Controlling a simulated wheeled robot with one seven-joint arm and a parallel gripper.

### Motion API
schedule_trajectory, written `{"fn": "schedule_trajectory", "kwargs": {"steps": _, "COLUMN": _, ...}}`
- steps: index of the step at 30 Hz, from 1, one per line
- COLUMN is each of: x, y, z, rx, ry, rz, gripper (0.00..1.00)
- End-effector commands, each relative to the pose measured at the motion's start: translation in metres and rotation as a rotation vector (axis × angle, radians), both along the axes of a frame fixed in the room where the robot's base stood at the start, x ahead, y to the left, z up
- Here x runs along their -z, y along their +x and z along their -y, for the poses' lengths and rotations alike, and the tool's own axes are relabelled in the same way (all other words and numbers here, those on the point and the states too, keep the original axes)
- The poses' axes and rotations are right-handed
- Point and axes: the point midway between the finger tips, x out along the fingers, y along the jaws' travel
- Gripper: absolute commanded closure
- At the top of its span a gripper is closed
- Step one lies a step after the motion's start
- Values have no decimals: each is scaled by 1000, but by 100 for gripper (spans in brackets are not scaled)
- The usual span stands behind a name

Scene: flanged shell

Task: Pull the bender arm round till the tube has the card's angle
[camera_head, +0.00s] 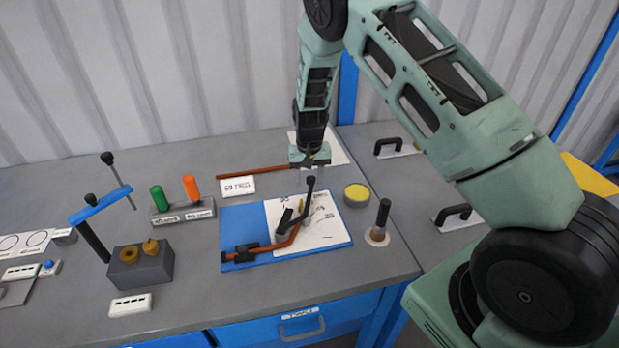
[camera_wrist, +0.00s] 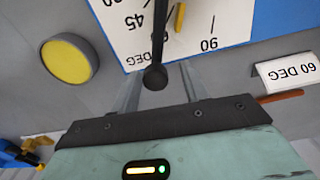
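The bender stands on a blue board (camera_head: 240,226) with a white angle dial (camera_head: 328,228). A copper tube (camera_head: 279,245) lies in it, visibly bent. The bender arm rises to a black knob (camera_head: 311,181). In the wrist view the knob (camera_wrist: 155,77) lies between the fingers of my gripper (camera_wrist: 160,88). The fingers look apart, with room beside the knob; contact is not clear. The dial (camera_wrist: 225,22) shows 45 and 90 marks and a yellow pointer (camera_wrist: 180,17). The white card (camera_wrist: 288,71) reads 60 DEG; it also shows in the head view (camera_head: 237,186).
A yellow-topped round pot (camera_head: 356,194) and a black upright handle (camera_head: 380,218) stand right of the board. Another copper rod (camera_head: 256,171) lies behind the card. Green and orange handles (camera_head: 182,207) and a grey block (camera_head: 141,268) stand left.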

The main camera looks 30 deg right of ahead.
Motion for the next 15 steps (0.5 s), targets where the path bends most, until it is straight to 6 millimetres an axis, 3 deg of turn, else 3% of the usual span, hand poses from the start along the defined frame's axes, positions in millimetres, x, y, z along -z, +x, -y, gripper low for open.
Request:
{"fn": "schedule_trajectory", "kwargs": {"steps": 8, "x": -10, "y": 0, "z": 0, "rx": -1, "ry": 1, "rz": 0, "gripper": 55}}
{"fn": "schedule_trajectory", "kwargs": {"steps": 15, "x": -59, "y": 0, "z": 0, "rx": 0, "ry": 1, "rz": 4, "gripper": 55}}
